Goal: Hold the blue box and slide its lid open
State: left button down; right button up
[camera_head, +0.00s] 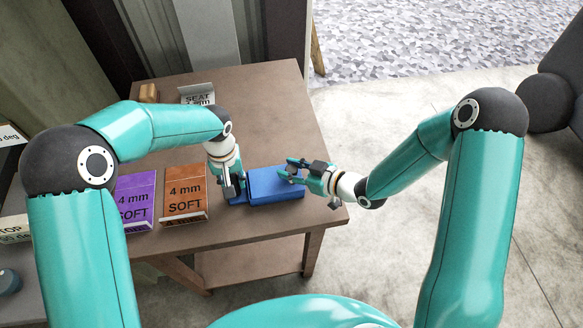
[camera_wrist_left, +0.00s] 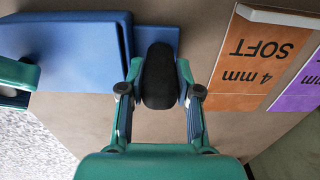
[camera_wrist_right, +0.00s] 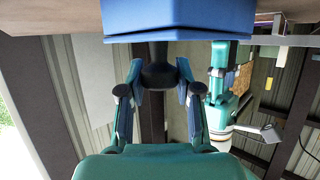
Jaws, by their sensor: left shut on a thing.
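The blue box (camera_head: 276,186) lies near the right front of the table. Its taller block (camera_wrist_left: 75,50) stands beside a low blue ledge (camera_wrist_left: 160,38) at its left end. My left gripper (camera_head: 230,190) points down at that ledge and is shut on the box there. In the left wrist view a black rounded piece (camera_wrist_left: 159,75) fills the space between its fingers and hides the contact. My right gripper (camera_head: 293,172) is open at the box's right end, by its top. In the right wrist view the box (camera_wrist_right: 178,15) shows beyond the parted fingers; touching cannot be told.
An orange carton (camera_head: 185,192) and a purple carton (camera_head: 135,198) stand left of the box. A white-topped carton (camera_head: 198,94) and a small tan block (camera_head: 148,93) are at the back. The table (camera_head: 265,110) is bare behind the box; its right edge is close.

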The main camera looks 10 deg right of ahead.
grip_shut()
jog(key=shift+d, duration=0.1)
jog(key=d, duration=1.1)
jog(key=shift+d, duration=0.15)
jog(key=o, duration=0.9)
grip_release()
jog(key=shift+o, duration=0.2)
